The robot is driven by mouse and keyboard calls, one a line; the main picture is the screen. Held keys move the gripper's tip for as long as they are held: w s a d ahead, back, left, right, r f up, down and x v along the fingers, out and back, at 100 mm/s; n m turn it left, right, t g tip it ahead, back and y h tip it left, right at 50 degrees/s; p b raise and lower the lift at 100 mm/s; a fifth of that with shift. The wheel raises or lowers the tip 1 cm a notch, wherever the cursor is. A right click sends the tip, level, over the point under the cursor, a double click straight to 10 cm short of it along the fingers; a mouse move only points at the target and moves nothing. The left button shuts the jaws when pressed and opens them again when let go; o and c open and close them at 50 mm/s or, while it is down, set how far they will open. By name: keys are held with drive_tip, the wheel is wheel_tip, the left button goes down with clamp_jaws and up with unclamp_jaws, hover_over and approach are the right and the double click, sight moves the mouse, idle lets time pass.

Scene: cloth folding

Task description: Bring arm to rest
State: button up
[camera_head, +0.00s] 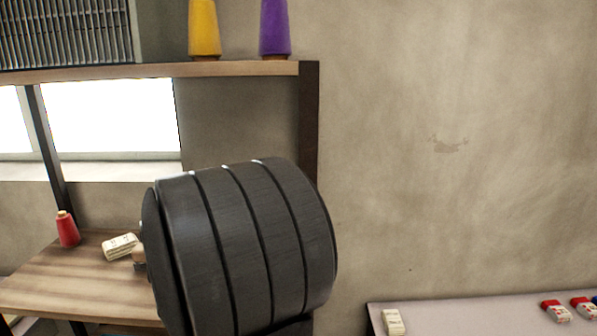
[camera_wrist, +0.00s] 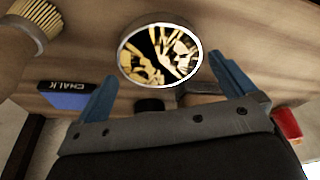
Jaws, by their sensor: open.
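My gripper (camera_wrist: 168,88) shows in the wrist view with its two blue fingers spread wide and nothing between them gripped. It points at a wooden surface (camera_wrist: 270,35). A round metal-rimmed tin (camera_wrist: 160,53) with yellow and black contents lies beyond the fingertips. In the head view, a large dark ribbed part of my arm fills the lower middle and hides what is behind it; my fingers do not show there. No cloth can be made out in either view.
A blue chalk box (camera_wrist: 70,98), a brush (camera_wrist: 38,22) and a red object (camera_wrist: 287,125) lie around my gripper. In the head view, a red spool (camera_head: 68,230) and a pale packet (camera_head: 120,246) are on a wooden table (camera_head: 60,285). A shelf (camera_head: 150,70) holds spools.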

drive_tip(key=v, duration=0.9)
drive_tip(key=x, duration=1.2)
drive_tip(key=shift+s, duration=0.1)
wheel_tip(320, 180, up, 11)
drive_tip(key=s+f+m, duration=0.1)
drive_tip(key=s, duration=0.1)
drive_tip(key=s+d+f+m+h, duration=0.1)
drive_tip(key=m, duration=0.1)
drive_tip(key=shift+s+d+f+m, duration=0.2)
drive_tip(key=shift+s+m, duration=0.1)
drive_tip(key=shift+s, duration=0.05)
drive_tip(key=s+m, duration=0.1)
drive_tip(key=s+d+f+m, duration=0.1)
drive_tip(key=s+f+m+h, duration=0.1)
drive_tip(key=shift+s+d+m, duration=0.3)
drive_tip(key=shift+m, duration=0.1)
drive_tip(key=s+d+f+m+g+h, duration=0.2)
drive_tip(key=s+d+f+m, duration=0.5)
drive_tip(key=s+m, duration=0.4)
drive_tip(key=d+f+m, duration=0.4)
drive_tip(key=d+f, duration=0.3)
drive_tip(key=d, duration=0.2)
drive_tip(key=shift+w+m+g+h, duration=0.3)
drive_tip(key=shift+w+g, duration=0.1)
drive_tip(key=shift+w, duration=0.1)
